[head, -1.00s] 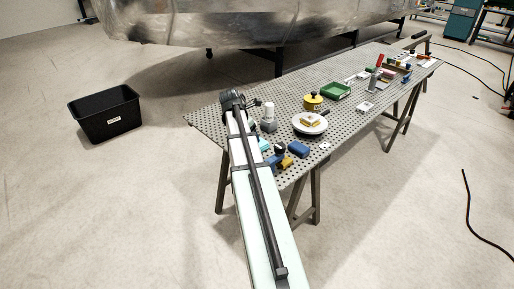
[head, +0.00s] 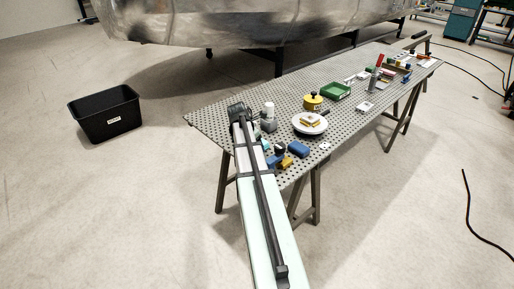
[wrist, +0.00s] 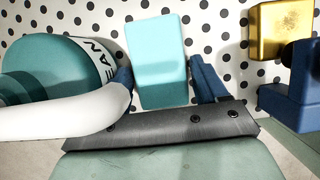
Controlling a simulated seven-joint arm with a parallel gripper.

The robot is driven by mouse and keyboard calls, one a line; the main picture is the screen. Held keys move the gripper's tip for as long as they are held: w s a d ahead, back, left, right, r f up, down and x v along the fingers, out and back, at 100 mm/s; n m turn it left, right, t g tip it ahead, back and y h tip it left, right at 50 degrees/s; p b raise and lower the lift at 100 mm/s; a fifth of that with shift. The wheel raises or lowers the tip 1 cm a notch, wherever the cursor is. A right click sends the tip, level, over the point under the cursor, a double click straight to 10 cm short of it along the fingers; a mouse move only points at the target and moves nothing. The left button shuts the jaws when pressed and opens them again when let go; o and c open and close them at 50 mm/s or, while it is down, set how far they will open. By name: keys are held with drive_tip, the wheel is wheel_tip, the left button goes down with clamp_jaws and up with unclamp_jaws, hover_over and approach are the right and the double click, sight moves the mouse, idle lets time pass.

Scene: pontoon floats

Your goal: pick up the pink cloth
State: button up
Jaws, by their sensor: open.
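I see no pink cloth in either view. My gripper (wrist: 166,82) is open over the perforated table in the wrist view. A light cyan block-like thing (wrist: 158,55) lies between its two dark blue fingers, nearer the left one; I cannot tell whether they touch it. In the head view, the dark wrist end of my arm is over the table's near left part, and the fingers are hidden there.
A teal bottle (wrist: 60,75) lies left of the fingers, with a white curved piece (wrist: 70,122) below it. A yellow-and-blue thing (wrist: 285,75) is at right. The perforated table (head: 215,115) also holds a white plate (head: 309,130) and yellow tin (head: 313,102). A black bin (head: 105,115) stands left.

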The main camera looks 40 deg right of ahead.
drive_tip(key=shift+c, duration=0.3)
drive_tip(key=c, duration=0.6)
drive_tip(key=shift+r, duration=0.8)
wheel_tip(320, 180, up, 2)
drive_tip(key=shift+r, duration=0.1)
drive_tip(key=a, duration=1.8)
